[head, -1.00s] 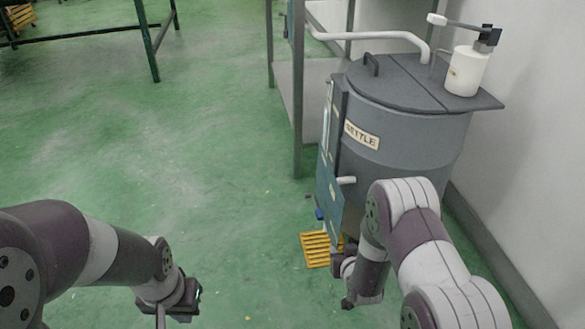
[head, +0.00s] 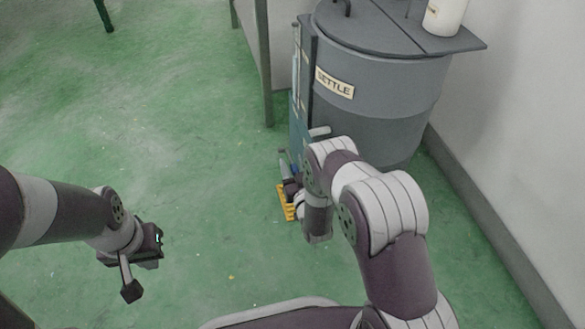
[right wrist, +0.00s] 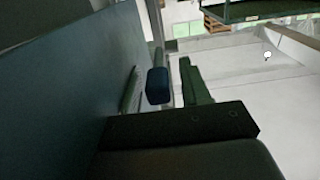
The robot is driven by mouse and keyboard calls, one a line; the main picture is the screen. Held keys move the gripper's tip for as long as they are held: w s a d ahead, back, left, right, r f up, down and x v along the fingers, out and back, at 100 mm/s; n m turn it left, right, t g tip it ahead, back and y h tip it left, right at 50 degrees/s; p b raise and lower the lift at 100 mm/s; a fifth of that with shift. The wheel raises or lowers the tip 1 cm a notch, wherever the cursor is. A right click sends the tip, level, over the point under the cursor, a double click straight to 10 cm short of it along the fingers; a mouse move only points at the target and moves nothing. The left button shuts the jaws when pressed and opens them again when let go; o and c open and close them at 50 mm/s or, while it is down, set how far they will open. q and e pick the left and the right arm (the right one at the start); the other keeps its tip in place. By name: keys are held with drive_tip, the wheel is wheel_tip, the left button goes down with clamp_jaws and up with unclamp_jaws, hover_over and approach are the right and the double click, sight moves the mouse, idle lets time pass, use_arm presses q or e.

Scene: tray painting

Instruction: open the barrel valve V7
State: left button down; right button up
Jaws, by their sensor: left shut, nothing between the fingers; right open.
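The grey barrel (head: 385,110) with a SETTLE label stands at the upper right in the head view. A small blue handle (head: 294,170) shows low at its front left, partly hidden by my right arm; no V7 mark is readable. In the right wrist view a dark blue block (right wrist: 158,86), seemingly that handle, appears between the fingers of my open right gripper (right wrist: 162,76). I cannot tell whether they touch it. In the head view my right gripper (head: 291,189) is close beside the handle, mostly hidden. My left gripper (head: 131,290) is shut and empty over the floor.
A yellow slatted piece (head: 286,204) lies on the floor below the handle. A short pale pipe (head: 319,132) sticks out of the barrel's front. A white container (head: 444,14) stands on the lid. A wall is close on the right; green floor is free on the left.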

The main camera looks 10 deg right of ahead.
sight(292, 161)
drive_tip(key=shift+w+r, duration=0.1)
drive_tip(key=shift+w, duration=0.25)
drive_tip(key=shift+c, duration=0.3)
clamp_jaws()
drive_tip(key=shift+r+p, duration=0.2)
drive_tip(key=shift+p, duration=0.2)
drive_tip(key=r+g+p, duration=0.1)
drive_tip(key=g+p, duration=0.1)
drive_tip(key=p, duration=0.2)
drive_tip(key=r+g+p, duration=0.1)
drive_tip(key=g+p, duration=0.1)
drive_tip(key=p, duration=0.2)
drive_tip(key=shift+w+r, duration=0.25)
drive_tip(key=shift+w, duration=0.05)
drive_tip(key=shift+w+g+p, duration=0.25)
drive_tip(key=shift+g+p, duration=0.75)
drive_tip(key=shift+p, duration=0.4)
drive_tip(key=shift+c, duration=0.2)
unclamp_jaws()
drive_tip(key=shift+o, duration=0.5)
